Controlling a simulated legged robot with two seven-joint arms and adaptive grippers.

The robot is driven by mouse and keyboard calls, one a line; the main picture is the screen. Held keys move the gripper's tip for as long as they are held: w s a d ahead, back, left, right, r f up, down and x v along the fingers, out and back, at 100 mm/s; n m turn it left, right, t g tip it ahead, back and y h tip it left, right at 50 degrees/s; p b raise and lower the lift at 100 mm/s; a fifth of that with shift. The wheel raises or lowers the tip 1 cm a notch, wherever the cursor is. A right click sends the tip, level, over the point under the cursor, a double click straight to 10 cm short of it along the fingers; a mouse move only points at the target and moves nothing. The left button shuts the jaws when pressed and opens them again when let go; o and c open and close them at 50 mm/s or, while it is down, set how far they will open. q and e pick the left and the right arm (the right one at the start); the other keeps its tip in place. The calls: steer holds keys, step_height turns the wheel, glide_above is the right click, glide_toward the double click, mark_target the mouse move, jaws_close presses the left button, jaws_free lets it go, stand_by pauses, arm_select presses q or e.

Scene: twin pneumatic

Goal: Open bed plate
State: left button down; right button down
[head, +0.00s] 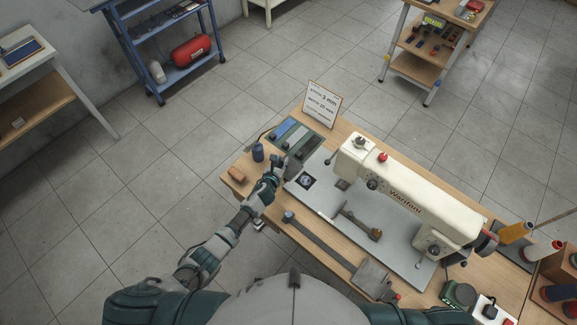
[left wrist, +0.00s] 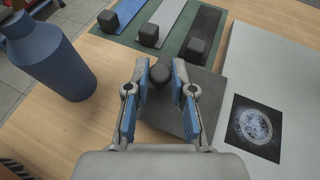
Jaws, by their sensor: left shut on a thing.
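My left gripper (head: 280,165) is at the left end of the sewing machine's pale bed (head: 400,250). In the left wrist view its two fingers (left wrist: 160,88) are shut on a dark round knob (left wrist: 160,73). The knob stands on a dark grey bed plate (left wrist: 207,98), partly hidden behind the fingers. The plate lies beside the left edge of the pale bed. A square opening (left wrist: 254,127) in the bed is uncovered and shows a round metal bobbin part. The opening also shows in the head view (head: 306,181). My right gripper is not in view.
A blue bottle (left wrist: 52,55) stands close left of my left gripper. A green mat with strips and dark blocks (head: 297,140) lies just beyond. The cream machine head (head: 405,190) rises to the right. A ruler-like bar (head: 320,240) lies along the front.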

arm_select(q)
steer(key=c, duration=1)
jaws_free()
steer(key=shift+c, duration=0.2)
steer(key=shift+d, duration=0.1)
steer(key=shift+s, duration=0.1)
steer(key=v, duration=1.1)
steer(key=shift+s, duration=0.4)
